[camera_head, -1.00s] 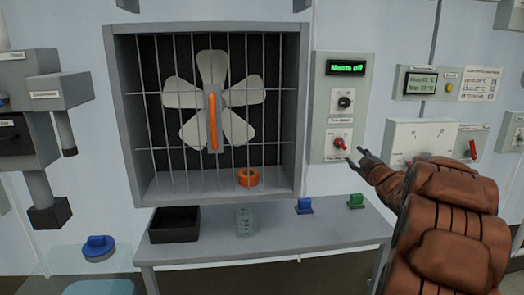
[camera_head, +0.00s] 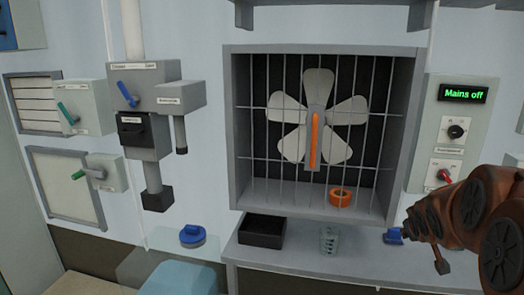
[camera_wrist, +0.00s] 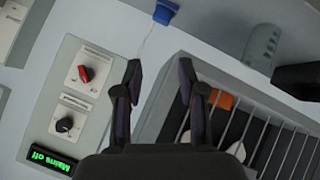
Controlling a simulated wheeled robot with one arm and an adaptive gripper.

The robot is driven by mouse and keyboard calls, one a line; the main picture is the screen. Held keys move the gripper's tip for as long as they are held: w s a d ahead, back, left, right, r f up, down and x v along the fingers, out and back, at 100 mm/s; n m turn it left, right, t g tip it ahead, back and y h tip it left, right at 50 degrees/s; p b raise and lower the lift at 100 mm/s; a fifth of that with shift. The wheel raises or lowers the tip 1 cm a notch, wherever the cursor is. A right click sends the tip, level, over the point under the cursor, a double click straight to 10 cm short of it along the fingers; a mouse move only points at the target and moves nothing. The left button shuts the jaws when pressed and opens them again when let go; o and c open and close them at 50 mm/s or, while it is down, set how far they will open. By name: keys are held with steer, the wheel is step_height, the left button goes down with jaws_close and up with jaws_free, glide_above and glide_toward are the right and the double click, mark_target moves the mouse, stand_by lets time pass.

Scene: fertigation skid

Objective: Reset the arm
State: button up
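My gripper (camera_wrist: 160,78) is open in the wrist view, with its two dark fingers apart and nothing between them. In the wrist view it points over the gap between the switch panel (camera_wrist: 75,100) and the barred fan housing (camera_wrist: 172,112). In the head view my brown arm (camera_head: 485,225) is folded in at the lower right, in front of the bench's right part. There the gripper's fingers cannot be made out clearly.
The panel's display (camera_head: 464,94) reads "Mains off", above a black knob (camera_head: 456,131) and a red switch (camera_head: 444,175). The bench holds a black tray (camera_head: 262,231), a clear cup (camera_head: 329,240) and a blue piece (camera_head: 393,236).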

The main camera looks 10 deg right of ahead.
steer(key=s+a+f+g+y+p, duration=0.1)
steer(key=s+a+g, duration=0.4)
steer(key=s+a, duration=0.9)
steer(key=s+a+f+g+y+p, duration=0.2)
steer(key=s+a+g+y+p, duration=0.1)
steer(key=s+a, duration=1.1)
steer(key=s+g+y, duration=0.1)
steer(key=s+g, duration=0.1)
steer(key=s, duration=0.2)
steer(key=shift+f+p, duration=0.2)
steer(key=shift+p, duration=0.1)
steer(key=shift+d, duration=0.1)
